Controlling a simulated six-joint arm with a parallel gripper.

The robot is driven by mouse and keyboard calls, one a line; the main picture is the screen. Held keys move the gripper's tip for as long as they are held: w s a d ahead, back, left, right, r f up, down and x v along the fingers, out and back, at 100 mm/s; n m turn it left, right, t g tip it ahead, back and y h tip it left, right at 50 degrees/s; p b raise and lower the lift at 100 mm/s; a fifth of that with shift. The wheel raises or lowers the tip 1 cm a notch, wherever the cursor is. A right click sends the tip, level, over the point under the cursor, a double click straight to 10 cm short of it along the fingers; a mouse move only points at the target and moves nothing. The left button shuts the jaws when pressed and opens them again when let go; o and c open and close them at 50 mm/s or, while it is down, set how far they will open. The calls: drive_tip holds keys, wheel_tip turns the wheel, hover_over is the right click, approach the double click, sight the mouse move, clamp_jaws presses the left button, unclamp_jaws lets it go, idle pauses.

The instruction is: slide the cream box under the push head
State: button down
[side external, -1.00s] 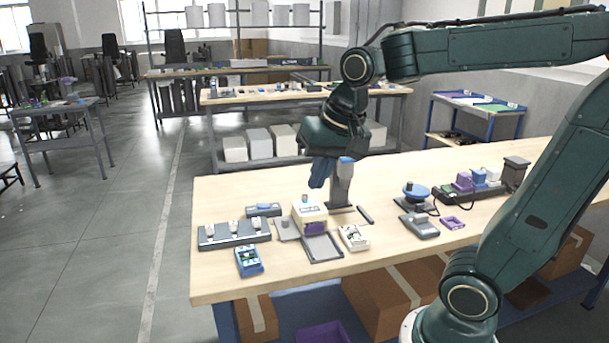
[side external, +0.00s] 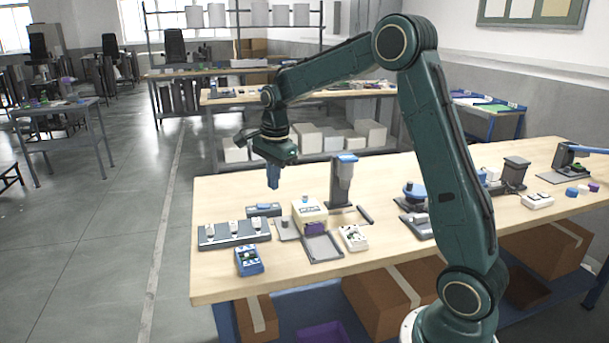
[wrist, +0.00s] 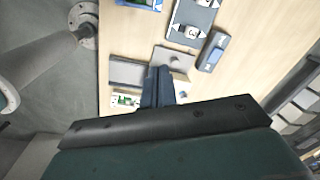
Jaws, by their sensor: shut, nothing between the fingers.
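A cream box (side external: 310,215) with a purple front panel and a small knob on top stands on the workbench. In the wrist view it is mostly hidden behind my fingers; only a cream part (wrist: 181,86) shows. A grey column with a blue-topped head (side external: 345,168) stands behind it to the right; I cannot tell for sure that this is the push head. The cream box is apart from that column. My gripper (side external: 273,186) is shut and empty, pointing down above the back left of the bench. Its fingers also show in the wrist view (wrist: 157,85).
A grey tray (side external: 322,247) lies in front of the cream box. A white box with green marks (side external: 353,238) is to its right. A grey switch strip (side external: 234,232), a blue device (side external: 249,261) and a small grey-blue block (side external: 264,210) are to its left.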

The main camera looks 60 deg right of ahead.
sight(317, 207)
drive_tip(key=w+d+f+m+g, duration=0.1)
drive_tip(key=w+d+f+m, duration=0.3)
drive_tip(key=f, duration=0.5)
drive_tip(key=shift+d+m, duration=0.9)
drive_tip(key=shift+d, duration=0.2)
drive_tip(key=shift+w+f, duration=0.1)
drive_tip(key=shift+f, duration=0.25)
drive_tip(key=shift+f, duration=3.2)
drive_tip(key=shift+s+d, duration=4.65)
drive_tip(key=shift+s, duration=0.05)
drive_tip(key=shift+w+a, duration=0.2)
drive_tip(key=shift+r, duration=0.15)
